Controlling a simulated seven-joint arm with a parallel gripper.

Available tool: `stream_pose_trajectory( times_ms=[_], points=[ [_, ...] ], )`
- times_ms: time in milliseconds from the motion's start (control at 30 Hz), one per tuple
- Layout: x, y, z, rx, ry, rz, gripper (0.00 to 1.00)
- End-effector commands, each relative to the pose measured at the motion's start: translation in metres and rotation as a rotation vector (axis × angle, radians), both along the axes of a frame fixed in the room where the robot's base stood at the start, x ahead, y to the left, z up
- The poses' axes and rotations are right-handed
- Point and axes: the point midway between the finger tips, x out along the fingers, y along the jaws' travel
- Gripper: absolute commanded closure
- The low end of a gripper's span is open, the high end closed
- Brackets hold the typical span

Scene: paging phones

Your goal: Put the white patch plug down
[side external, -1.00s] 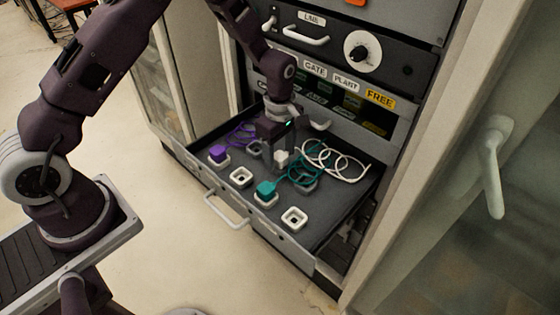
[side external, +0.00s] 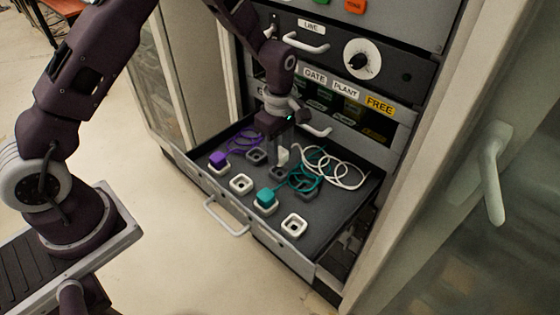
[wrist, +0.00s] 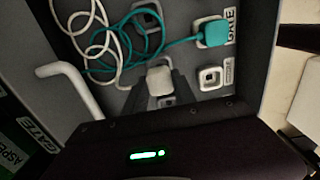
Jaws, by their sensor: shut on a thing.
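The white patch plug (side external: 283,156) is between the fingers of my gripper (side external: 281,150), which is shut on it. In the side view the plug is just above the dark floor of the open drawer, near a dark socket. In the wrist view the white plug (wrist: 160,80) shows at the fingertips, with its white cord coiled to the left. Whether its underside touches anything is hidden.
A teal plug (side external: 265,196) and a purple plug (side external: 217,159) sit in white sockets in the drawer (side external: 255,222). Empty white sockets (side external: 293,226) (side external: 240,184) stand near the front. The white cord (side external: 335,168) and teal cord lie looped on the right. The cabinet front rises behind.

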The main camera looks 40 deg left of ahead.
Motion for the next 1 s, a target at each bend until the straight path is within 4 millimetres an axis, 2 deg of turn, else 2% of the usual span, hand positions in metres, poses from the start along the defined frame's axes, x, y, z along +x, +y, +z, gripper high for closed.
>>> stream_pose_trajectory(
  times_ms=[100,267,400,567,633,700,1000],
  points=[
    [0.001,0.000,0.032,0.000,-0.006,-0.001,1.00],
    [-0.004,0.003,0.059,0.000,-0.002,0.001,1.00],
    [-0.040,0.023,0.068,-0.001,0.003,0.007,1.00],
    [-0.083,0.040,0.070,-0.001,0.001,0.004,1.00],
    [-0.093,0.043,0.064,-0.001,0.003,0.002,1.00],
    [-0.097,0.044,0.048,0.000,0.007,0.001,1.00],
    [-0.097,0.044,-0.013,-0.001,0.005,-0.001,1.00]
  ],
)
